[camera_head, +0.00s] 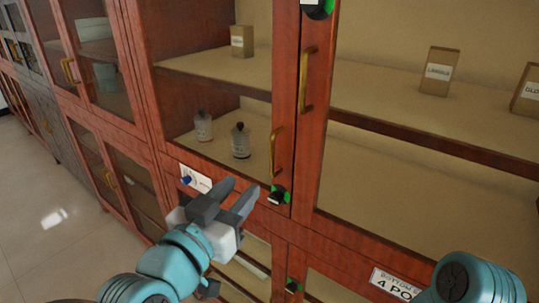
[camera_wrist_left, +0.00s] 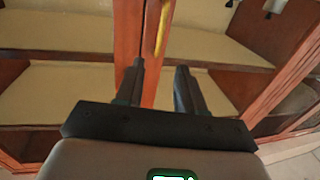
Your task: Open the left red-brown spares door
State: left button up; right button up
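The left red-brown door (camera_head: 283,60) has a glass pane and looks shut in the head view. Its gold upright handle (camera_head: 275,152) is near its right edge. My left gripper (camera_head: 241,187) is open and empty, below and left of that handle and apart from it. In the left wrist view, the two fingers (camera_wrist_left: 160,66) are spread, and a gold handle (camera_wrist_left: 162,28) shows just beyond them. The right door (camera_head: 312,150) beside it has its own gold handle (camera_head: 305,80). My right gripper is out of view.
Behind the glass are two small bottles (camera_head: 240,142) and several boxes (camera_head: 440,71) on shelves. A black and green latch (camera_head: 279,195) sits below the left handle, with a white label (camera_head: 195,178) left of it.

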aim_at(271, 154)
pick_arm(q)
jog(key=p+x, duration=0.2)
jog(key=x, duration=0.9)
jog(key=shift+p, duration=0.3)
jog(key=shift+w+d, duration=0.1)
jog(key=shift+w, duration=0.15)
grip_shut()
